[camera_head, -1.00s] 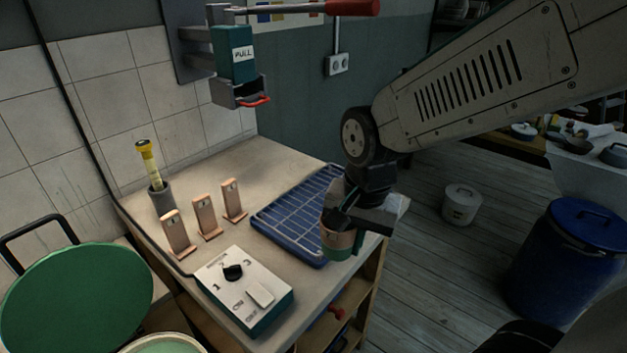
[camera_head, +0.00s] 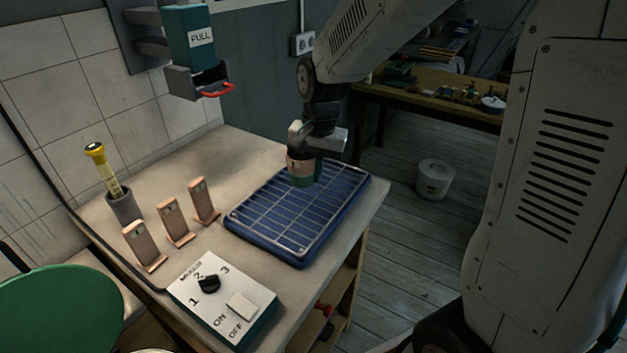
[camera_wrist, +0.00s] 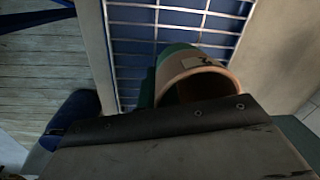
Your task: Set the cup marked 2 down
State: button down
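A cup (camera_head: 301,171), terracotta above and green below, hangs from my gripper (camera_head: 318,145) over the back part of a blue drying rack (camera_head: 262,232) with a wire grid. In the wrist view the cup (camera_wrist: 196,68) shows its round rim and a pale label, whose mark is too small to read. The rack's grid (camera_wrist: 135,62) lies behind it. My gripper looks shut on the cup's near side; the fingertips are hidden. I cannot tell whether the cup's base touches the grid.
A control box (camera_head: 222,300) with a black knob stands at the front of the table. Several upright clay pieces (camera_head: 174,224) and a grey holder (camera_head: 124,208) with a yellow-topped tube stand left of the rack. A wall dispenser (camera_head: 196,50) hangs behind. The rest of the grid is bare.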

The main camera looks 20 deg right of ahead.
jog(key=shift+w+d+f, duration=0.15)
jog(key=shift+w+d, duration=0.05)
jog(key=shift+w, duration=0.25)
jog(key=shift+f, duration=1.6)
jog(key=shift+f, duration=0.1)
jog(key=c, duration=1.6)
grip_release()
jog(key=shift+f, duration=0.1)
